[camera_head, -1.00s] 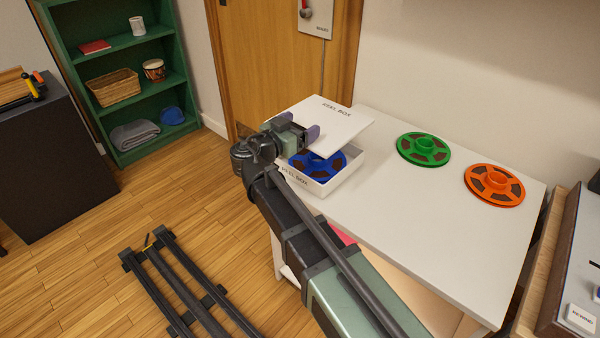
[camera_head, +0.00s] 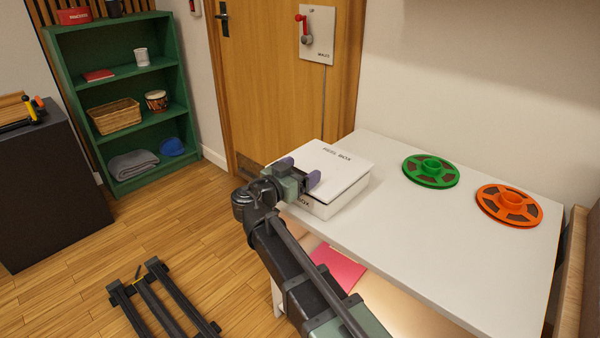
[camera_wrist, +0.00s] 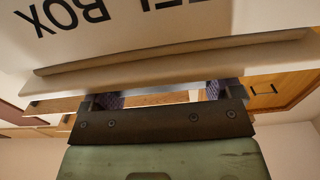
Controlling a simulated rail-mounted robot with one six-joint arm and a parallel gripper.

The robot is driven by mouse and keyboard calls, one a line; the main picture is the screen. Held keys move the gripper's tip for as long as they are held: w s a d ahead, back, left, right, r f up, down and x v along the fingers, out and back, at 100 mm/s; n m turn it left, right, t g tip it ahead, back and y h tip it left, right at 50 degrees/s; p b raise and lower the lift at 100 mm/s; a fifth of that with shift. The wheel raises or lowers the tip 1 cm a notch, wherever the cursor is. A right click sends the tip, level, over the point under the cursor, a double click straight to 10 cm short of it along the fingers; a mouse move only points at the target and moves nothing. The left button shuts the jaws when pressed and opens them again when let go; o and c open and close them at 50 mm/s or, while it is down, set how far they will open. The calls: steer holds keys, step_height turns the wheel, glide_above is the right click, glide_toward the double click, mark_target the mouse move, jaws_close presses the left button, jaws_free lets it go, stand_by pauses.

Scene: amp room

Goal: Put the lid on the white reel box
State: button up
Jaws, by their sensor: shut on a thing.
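The white lid (camera_head: 335,158), printed "REEL BOX", lies over the top of the white reel box (camera_head: 345,200) at the table's left end. The lid covers the opening, hiding the blue reel inside. I cannot tell whether it is fully seated or still slightly raised. My gripper (camera_head: 300,173) is shut on the lid's near-left edge. In the wrist view the lid (camera_wrist: 170,30) fills the top, its lettering upside down, with its edge at the gripper (camera_wrist: 160,96).
A green reel (camera_head: 431,170) and an orange reel (camera_head: 509,205) lie on the white table (camera_head: 430,235) right of the box. The table between box and reels is clear. A pink item (camera_head: 338,268) lies on the shelf below. A wooden door (camera_head: 262,90) stands behind.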

steer(key=shift+f, duration=0.35)
steer(key=o, duration=0.8)
steer(key=shift+r, duration=0.45)
steer(key=v, duration=1.2)
steer(key=shift+r+p, duration=0.25)
steer(key=shift+p, duration=0.15)
